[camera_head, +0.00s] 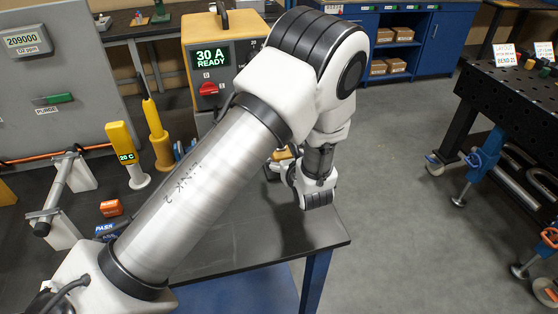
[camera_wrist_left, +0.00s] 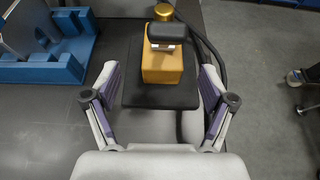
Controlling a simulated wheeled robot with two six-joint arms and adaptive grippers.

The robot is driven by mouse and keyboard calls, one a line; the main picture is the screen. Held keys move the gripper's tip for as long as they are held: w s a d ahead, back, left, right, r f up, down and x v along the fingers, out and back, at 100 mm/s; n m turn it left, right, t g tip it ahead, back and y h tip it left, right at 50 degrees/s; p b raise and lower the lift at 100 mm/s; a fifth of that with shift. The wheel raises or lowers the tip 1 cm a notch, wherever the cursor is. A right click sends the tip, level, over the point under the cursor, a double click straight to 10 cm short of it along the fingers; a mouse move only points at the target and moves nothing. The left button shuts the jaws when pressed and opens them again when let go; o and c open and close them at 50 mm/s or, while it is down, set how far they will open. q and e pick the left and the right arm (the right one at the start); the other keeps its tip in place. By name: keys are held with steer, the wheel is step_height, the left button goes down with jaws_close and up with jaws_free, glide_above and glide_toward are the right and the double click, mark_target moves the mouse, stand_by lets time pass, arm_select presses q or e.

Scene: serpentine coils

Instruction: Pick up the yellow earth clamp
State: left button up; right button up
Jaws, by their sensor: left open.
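The yellow earth clamp appears to be the yellow block with a black part on top (camera_wrist_left: 161,66) in the left wrist view. It rests on a dark pad (camera_wrist_left: 137,95) on the bench. A small bit of yellow beside my wrist in the head view may be the same thing; my arm hides most of that spot. My left gripper (camera_wrist_left: 160,76) is open, its two fingers apart on either side of the block in the picture, with nothing held. In the head view the left gripper (camera_head: 316,190) is low over the bench, its fingertips hard to make out. My right gripper is not in view.
A yellow and grey power unit (camera_head: 208,75) reading "30 A READY" stands behind my arm. A blue fixture (camera_wrist_left: 50,55) sits left of the clamp, and a black cable (camera_wrist_left: 205,45) runs along its right. The dark bench (camera_head: 240,235) is bare in front.

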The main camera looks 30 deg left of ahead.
arm_select(q)
steer(key=p+x, duration=0.3)
steer(key=x, duration=0.5)
steer(key=shift+w+d+f, duration=0.1)
steer(key=shift+w+f, duration=0.1)
steer(key=shift+f, duration=0.15)
steer(key=shift+d, duration=0.1)
steer(key=c, duration=0.9)
jaws_close()
